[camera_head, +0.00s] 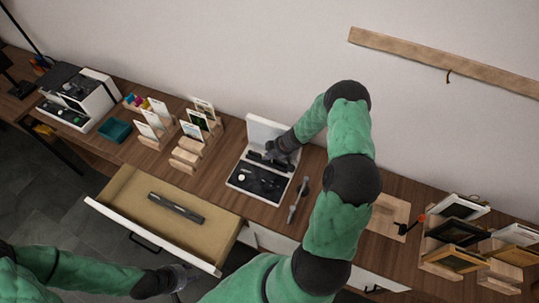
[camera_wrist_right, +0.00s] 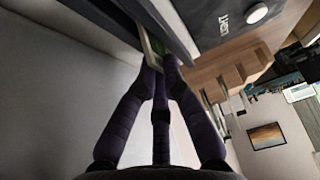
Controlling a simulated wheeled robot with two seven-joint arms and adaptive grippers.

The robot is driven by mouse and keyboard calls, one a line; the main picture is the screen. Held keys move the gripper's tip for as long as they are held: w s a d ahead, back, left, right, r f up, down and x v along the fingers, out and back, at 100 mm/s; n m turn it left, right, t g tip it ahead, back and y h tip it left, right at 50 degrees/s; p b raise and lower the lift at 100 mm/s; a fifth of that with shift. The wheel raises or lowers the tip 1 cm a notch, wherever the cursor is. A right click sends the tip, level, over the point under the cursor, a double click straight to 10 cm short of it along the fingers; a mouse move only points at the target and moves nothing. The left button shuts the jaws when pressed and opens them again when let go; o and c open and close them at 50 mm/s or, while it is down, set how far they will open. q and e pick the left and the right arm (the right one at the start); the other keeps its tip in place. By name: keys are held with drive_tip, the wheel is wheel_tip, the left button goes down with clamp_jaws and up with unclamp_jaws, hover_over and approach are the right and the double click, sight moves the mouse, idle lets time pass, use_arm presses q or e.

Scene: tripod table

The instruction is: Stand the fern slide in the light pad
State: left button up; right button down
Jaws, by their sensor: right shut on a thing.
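The light pad (camera_head: 231,181) is a white case with a raised back panel, a dark inside and a round pale knob at the front left.
Wooden racks with pale slides (camera_head: 195,127) stand left of the pad. An open drawer (camera_head: 125,190) holds a dark bar (camera_head: 176,207). A dark tool (camera_head: 298,200) lies right of the pad. Racks of framed pieces (camera_head: 455,235) stand far right. A teal tray (camera_head: 115,130) is left.

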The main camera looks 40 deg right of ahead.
drive_tip(key=c, duration=1.3)
unclamp_jaws()
wheel_tip(320, 180, up, 9)
drive_tip(key=p, duration=1)
